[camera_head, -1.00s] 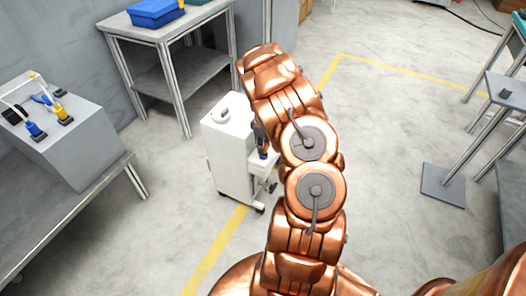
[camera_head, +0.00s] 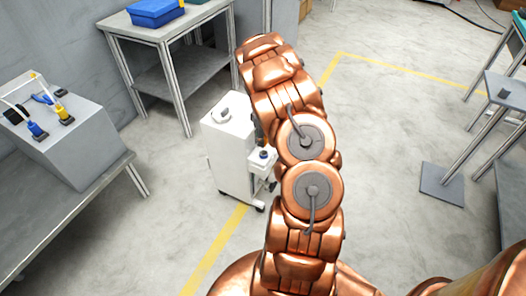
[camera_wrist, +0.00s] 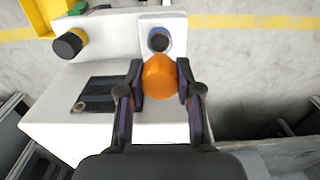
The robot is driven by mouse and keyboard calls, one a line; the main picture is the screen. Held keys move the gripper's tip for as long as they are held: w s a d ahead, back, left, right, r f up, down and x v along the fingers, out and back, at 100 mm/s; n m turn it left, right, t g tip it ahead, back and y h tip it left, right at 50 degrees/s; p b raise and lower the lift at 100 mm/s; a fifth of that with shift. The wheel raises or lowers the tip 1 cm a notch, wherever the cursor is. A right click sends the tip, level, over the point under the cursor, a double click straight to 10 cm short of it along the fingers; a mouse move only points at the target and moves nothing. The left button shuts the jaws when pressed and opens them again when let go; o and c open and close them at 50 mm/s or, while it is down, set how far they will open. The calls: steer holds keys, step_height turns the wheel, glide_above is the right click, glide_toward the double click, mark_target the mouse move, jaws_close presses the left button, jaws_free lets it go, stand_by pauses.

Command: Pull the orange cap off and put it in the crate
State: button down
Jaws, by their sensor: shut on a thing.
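The orange cap (camera_wrist: 160,77) is between the two dark fingers of my gripper (camera_wrist: 160,88) in the wrist view. My gripper is shut on it. A round dark-and-blue fitting (camera_wrist: 159,40) shows just beyond the cap on the white machine's ledge; the cap appears apart from it. The fitting also shows bare in the head view (camera_head: 263,154). In the head view my arm hides the cap and most of the gripper. A yellow open container (camera_wrist: 35,18), possibly the crate, is partly in view at the wrist view's top left.
The white machine (camera_head: 228,150) has a black knob (camera_wrist: 69,44) and a dark panel (camera_wrist: 100,94). A grey table (camera_head: 150,35) with a blue box (camera_head: 155,12) stands behind it. A grey bench (camera_head: 60,200) is at left. Floor to the right is mostly clear.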

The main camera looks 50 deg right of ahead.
steer(key=shift+r, duration=0.95)
